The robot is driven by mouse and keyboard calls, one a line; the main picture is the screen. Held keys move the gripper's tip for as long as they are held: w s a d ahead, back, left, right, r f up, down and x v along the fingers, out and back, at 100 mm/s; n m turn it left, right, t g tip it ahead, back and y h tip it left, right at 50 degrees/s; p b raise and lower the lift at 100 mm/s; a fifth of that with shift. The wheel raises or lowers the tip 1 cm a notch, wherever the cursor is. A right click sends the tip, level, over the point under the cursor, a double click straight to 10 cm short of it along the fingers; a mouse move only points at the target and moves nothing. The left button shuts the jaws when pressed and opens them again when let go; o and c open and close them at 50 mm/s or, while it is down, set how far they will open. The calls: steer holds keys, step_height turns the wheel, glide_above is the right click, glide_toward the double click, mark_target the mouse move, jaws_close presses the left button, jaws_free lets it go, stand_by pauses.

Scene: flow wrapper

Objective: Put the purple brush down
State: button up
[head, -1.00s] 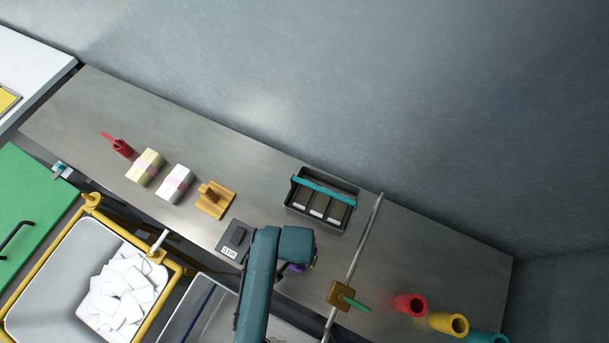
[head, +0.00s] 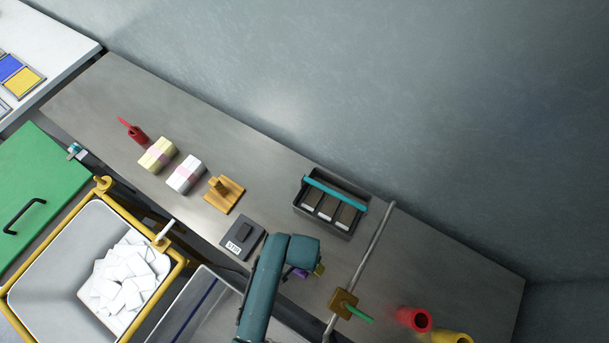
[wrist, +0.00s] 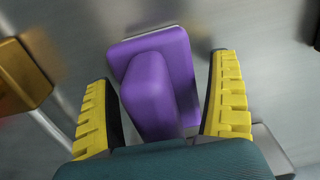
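The purple brush (wrist: 180,60), a block with a raised grip, lies between my yellow fingers in the wrist view. My gripper (wrist: 162,72) is open around it, with gaps showing beside the brush. The brush is over the grey metal bench (wrist: 265,60); whether its underside touches the bench I cannot tell. In the head view only a small part of the purple brush (head: 297,272) shows beneath my teal wrist, with a bit of yellow finger (head: 319,270) beside it.
A metal rail with a brass block (head: 343,303) and green handle stands just right of my gripper. A grey labelled block (head: 243,238) is at left, and red (head: 413,319) and yellow (head: 452,338) cylinders at right.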

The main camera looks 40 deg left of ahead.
step_height(320, 180, up, 12)
steer(key=shift+r+p, duration=0.15)
steer(key=shift+p, duration=0.95)
steer(key=w+d+r+t+y, duration=0.2)
steer(key=w+r+t, duration=0.7)
steer(key=w+r, duration=0.9)
steer(key=w+d+r+m+t, duration=0.1)
steer(key=d+r+t, duration=0.2)
steer(key=r, duration=0.6)
steer(key=w+d+r+t, duration=0.1)
steer(key=d+r+t, duration=0.1)
steer(key=r, duration=0.7)
steer(key=s+d+r+t, duration=0.2)
steer(key=r, duration=0.5)
steer(key=s+d+r+t+h, duration=0.1)
steer(key=s+d+r+t, duration=0.1)
steer(key=r, duration=0.5)
steer(key=s+d+r+m+t+h, duration=0.1)
steer(key=s+d+r+t, duration=0.1)
steer(key=d+r+t, duration=0.2)
step_height(320, 180, up, 3)
steer(key=shift+s+d+r, duration=0.15)
steer(key=shift+s, duration=0.2)
